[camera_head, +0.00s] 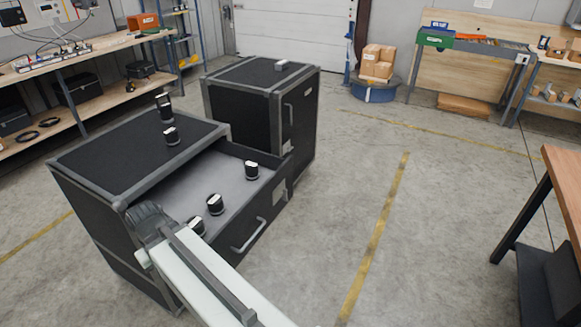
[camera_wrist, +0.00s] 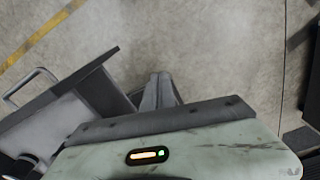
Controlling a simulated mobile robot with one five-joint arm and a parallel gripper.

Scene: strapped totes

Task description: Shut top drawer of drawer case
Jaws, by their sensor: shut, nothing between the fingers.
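The black drawer case (camera_head: 110,160) with grey edges stands at left in the head view. Its top drawer (camera_head: 262,215) is pulled well out, showing a grey floor and a bar handle (camera_head: 248,235) on its front. My gripper (camera_head: 147,216) is at the case's near left corner, beside the open drawer; its fingertips cannot be made out there. In the wrist view my gripper (camera_wrist: 160,82) is shut and empty, pointing over bare floor. The drawer (camera_wrist: 75,88) and its handle (camera_wrist: 30,86) lie to its left, with a visible gap between fingertips and drawer front.
Several black cylinders with white tops, one here (camera_head: 215,204), stand in the drawer; others (camera_head: 171,136) stand on the case top. A second black case (camera_head: 240,108) stands behind. A wooden-topped table (camera_head: 563,180) is at right. The floor before the drawer is clear.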

